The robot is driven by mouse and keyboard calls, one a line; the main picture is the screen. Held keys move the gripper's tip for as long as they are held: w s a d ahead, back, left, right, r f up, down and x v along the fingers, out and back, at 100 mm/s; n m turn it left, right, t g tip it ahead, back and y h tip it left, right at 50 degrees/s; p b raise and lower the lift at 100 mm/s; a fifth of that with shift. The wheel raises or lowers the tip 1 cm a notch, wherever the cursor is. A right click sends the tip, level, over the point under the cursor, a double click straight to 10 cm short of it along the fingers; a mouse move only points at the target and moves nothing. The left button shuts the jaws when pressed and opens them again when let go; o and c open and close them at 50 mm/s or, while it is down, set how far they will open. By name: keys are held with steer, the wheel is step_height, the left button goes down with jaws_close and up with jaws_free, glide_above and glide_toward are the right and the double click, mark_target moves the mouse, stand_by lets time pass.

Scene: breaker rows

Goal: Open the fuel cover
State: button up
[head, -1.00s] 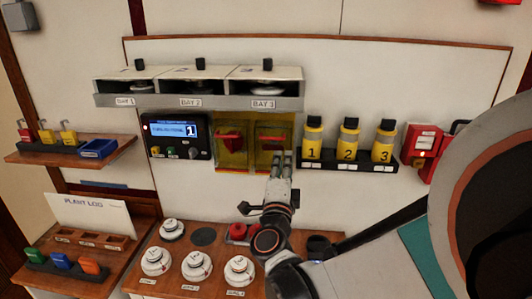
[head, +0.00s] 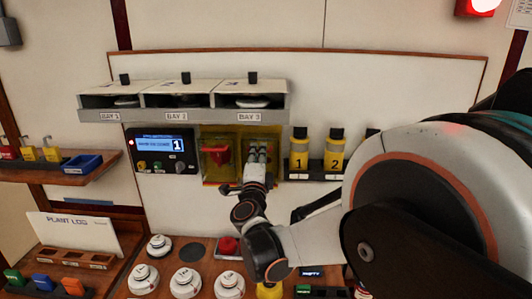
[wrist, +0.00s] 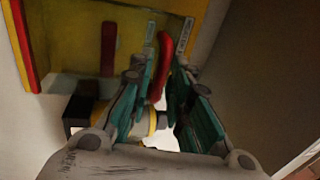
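Two yellow-framed clear covers sit side by side on the wall panel, a left one (head: 214,171) with a red handle behind it and a right one (head: 248,131). I cannot read in the head view which is the fuel cover; both look closed. My gripper (head: 257,150) is in front of the right cover and hides most of it. In the wrist view my gripper (wrist: 166,48) has its fingers apart, with a red bar (wrist: 163,65) showing between them. I cannot tell whether they touch it. A yellow panel (wrist: 70,25) fills the upper left there.
A three-bay shelf (head: 180,115) juts out above the covers. A screen unit (head: 163,150) is on their left, and yellow bottles (head: 299,155) stand close on their right. Below is a wooden counter (head: 205,246) with white round parts (head: 186,283). A red lamp (head: 478,6) glows at upper right.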

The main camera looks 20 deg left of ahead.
steer(key=shift+w+a+r, duration=0.15)
steer(key=shift+w, duration=0.55)
jaws_close()
steer(key=shift+s, duration=0.15)
